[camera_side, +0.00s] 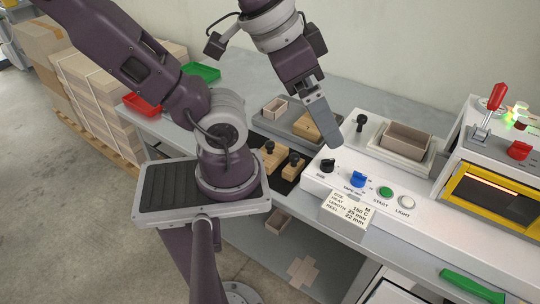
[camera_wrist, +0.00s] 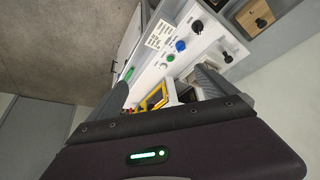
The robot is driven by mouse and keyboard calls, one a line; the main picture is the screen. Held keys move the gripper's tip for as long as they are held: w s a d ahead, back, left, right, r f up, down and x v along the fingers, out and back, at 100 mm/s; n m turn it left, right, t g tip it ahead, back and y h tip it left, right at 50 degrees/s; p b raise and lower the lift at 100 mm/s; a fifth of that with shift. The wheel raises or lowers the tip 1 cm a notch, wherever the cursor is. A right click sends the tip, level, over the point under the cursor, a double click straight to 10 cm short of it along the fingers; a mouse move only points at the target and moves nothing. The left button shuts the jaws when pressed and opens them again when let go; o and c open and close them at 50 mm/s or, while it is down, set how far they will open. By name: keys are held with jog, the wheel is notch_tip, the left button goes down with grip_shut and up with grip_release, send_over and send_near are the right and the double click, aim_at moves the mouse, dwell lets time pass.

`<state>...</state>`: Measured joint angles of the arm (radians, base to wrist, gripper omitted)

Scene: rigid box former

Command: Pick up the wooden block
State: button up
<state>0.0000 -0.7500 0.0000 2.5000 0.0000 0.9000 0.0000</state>
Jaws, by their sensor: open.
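Wooden blocks with black knobs show in the side view. One larger block (camera_side: 304,127) lies in a grey tray behind my gripper, partly hidden by it. Two smaller ones, a left block (camera_side: 269,160) and a right block (camera_side: 291,168), sit on a dark mat. I cannot tell which one the task means. In the wrist view a wooden block with a black knob (camera_wrist: 251,10) is at the top right, away from the fingers. My gripper (camera_side: 329,132) is above the bench, pointing down and tilted; its fingers are apart and empty in the wrist view (camera_wrist: 166,82).
The white control panel (camera_side: 323,182) with knobs and buttons lies right of the small blocks. A beige open box (camera_side: 405,139) sits in a white tray behind it. A yellow-framed machine (camera_side: 496,197) stands at right. A small open box (camera_side: 275,107) is at the back.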

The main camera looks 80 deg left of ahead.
jog(key=c, duration=0.4)
jog(key=shift+o, duration=0.2)
